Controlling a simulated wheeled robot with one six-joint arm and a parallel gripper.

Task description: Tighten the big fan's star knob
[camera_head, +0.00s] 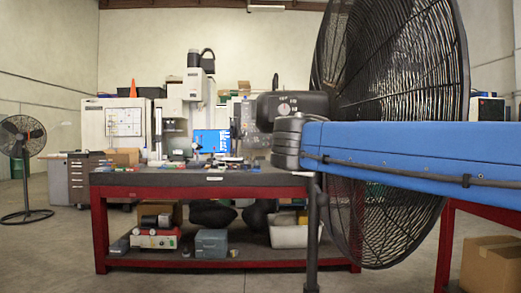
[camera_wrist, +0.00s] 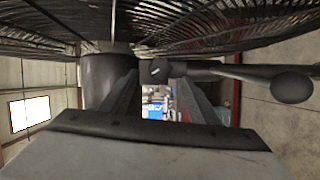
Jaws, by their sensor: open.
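The big fan (camera_head: 395,90) stands at the right in the head view, with its black motor housing (camera_head: 292,104) and dial to the left of the cage. In the wrist view the fan's cage (camera_wrist: 200,30) fills the top. A small dark fitting with a pale mark (camera_wrist: 157,69) lies just beyond my fingertips; it may be the star knob, but its star shape is not clear. My gripper (camera_wrist: 157,90) is open, its two fingers apart on either side of a gap with nothing held. Whether the fingers touch the fitting cannot be told. My arm hides the fingers in the head view.
The fan's pole (camera_head: 312,235) stands before a red-framed workbench (camera_head: 230,192) carrying tools and a monitor (camera_head: 211,141). A smaller fan (camera_head: 22,140) stands far left. A cardboard box (camera_head: 490,264) is at the lower right. Open floor lies at the left.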

